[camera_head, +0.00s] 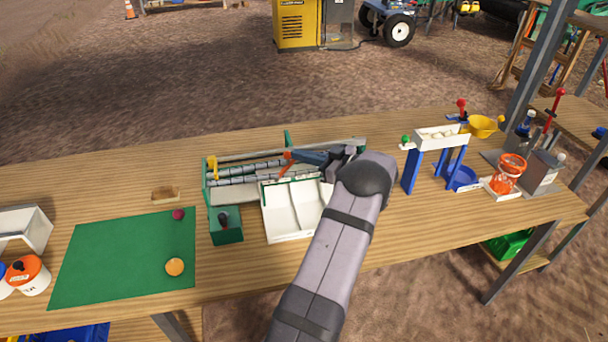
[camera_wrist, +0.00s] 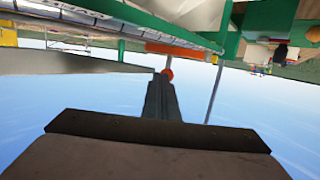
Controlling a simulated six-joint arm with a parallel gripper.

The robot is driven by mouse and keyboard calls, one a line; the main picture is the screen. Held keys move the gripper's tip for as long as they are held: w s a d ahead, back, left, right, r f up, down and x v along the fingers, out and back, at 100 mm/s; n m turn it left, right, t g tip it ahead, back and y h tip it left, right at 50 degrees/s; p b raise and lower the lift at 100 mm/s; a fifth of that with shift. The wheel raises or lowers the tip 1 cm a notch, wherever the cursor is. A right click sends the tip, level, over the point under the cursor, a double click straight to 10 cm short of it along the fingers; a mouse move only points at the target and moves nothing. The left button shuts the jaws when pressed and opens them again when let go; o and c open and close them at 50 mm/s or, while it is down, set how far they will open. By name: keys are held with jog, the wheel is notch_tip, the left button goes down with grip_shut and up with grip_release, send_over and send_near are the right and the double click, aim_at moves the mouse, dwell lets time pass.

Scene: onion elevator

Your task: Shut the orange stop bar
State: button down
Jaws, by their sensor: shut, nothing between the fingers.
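The orange stop bar (camera_head: 285,168) sits at the roller conveyor, between the rollers and the white divided tray. In the wrist view the orange bar (camera_wrist: 180,51) lies across a green rail, with a round orange knob (camera_wrist: 167,74) beside it. My gripper (camera_head: 296,155) reaches in from the right with its fingertips at the bar. The wrist view shows the fingers (camera_wrist: 163,80) together and empty, their tips at the knob. I cannot tell whether they touch it. The arm hides the right part of the conveyor.
The roller conveyor (camera_head: 245,178) has a green frame. The white tray (camera_head: 284,229) is in front, with a green control box (camera_head: 225,236) to its left. A blue-legged stand (camera_head: 411,171) is right of my arm.

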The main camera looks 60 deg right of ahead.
jog(key=shift+w+d+f+n+y+b, duration=0.1)
jog(key=shift+w+d+n+y+b, duration=0.2)
jog(key=shift+n+y+b, duration=0.35)
jog(key=shift+w+d+f+n+y+b, duration=0.1)
jog(key=shift+w+n+y+b, duration=0.3)
jog(key=shift+y+b, duration=0.4)
jog(key=shift+w+r+n+y+b, duration=0.15)
jog(key=shift+w+n+y+b, duration=0.05)
jog(key=shift+n+y+b, duration=0.2)
jog(key=shift+s, duration=0.1)
jog(key=shift+b+v, duration=0.65)
jog(key=shift+v, duration=2.85)
jog(key=shift+d+r, duration=0.1)
